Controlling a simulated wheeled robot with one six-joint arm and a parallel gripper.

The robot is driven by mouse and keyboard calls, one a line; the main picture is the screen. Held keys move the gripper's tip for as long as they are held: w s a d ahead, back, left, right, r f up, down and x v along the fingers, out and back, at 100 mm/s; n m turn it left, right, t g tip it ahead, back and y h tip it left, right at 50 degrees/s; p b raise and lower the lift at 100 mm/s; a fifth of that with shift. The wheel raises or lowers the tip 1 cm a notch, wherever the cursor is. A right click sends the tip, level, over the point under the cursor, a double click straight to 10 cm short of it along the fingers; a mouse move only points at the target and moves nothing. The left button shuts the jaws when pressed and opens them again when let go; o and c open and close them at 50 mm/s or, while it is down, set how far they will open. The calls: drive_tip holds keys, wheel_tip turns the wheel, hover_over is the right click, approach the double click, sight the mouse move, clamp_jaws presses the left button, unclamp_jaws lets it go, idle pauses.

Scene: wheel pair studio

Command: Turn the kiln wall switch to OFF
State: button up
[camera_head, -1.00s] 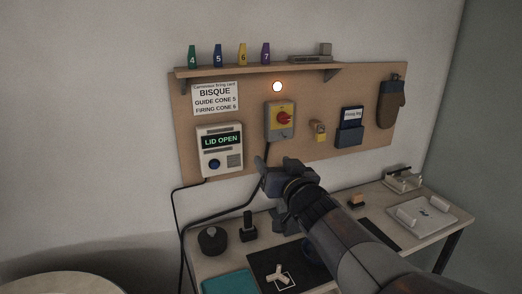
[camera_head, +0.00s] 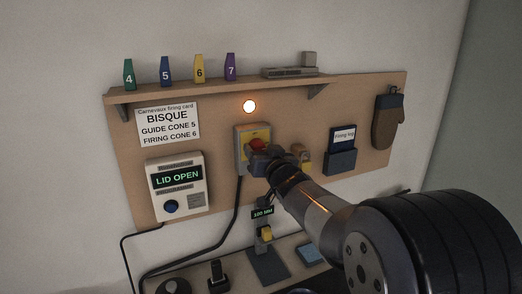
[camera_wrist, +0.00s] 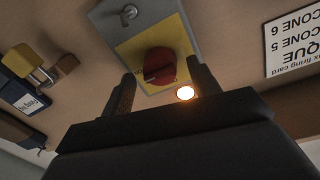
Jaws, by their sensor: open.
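The kiln wall switch (camera_head: 240,149) is a grey box with a yellow plate and a red rotary knob (camera_head: 258,144), mounted on the wooden wall board. In the wrist view, which looks upside down, the red knob (camera_wrist: 160,65) shows against the yellow plate (camera_wrist: 158,42). My gripper (camera_wrist: 160,68) is open, with one finger on each side of the knob in that view. I cannot tell whether the fingertips touch it. In the head view my gripper (camera_head: 262,154) hides the switch's lower right part. The knob's position label is not readable.
A lit lamp (camera_head: 249,106) is above the switch. A controller (camera_head: 177,186) reading LID OPEN is to its left. A padlock (camera_head: 304,158), a card holder (camera_head: 341,158) and a mitt (camera_head: 388,121) hang to the right. The shelf (camera_head: 220,88) holds numbered cones.

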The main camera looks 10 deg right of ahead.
drive_tip(key=shift+w, duration=0.25)
drive_tip(key=shift+c, duration=0.4)
drive_tip(key=c, duration=0.9)
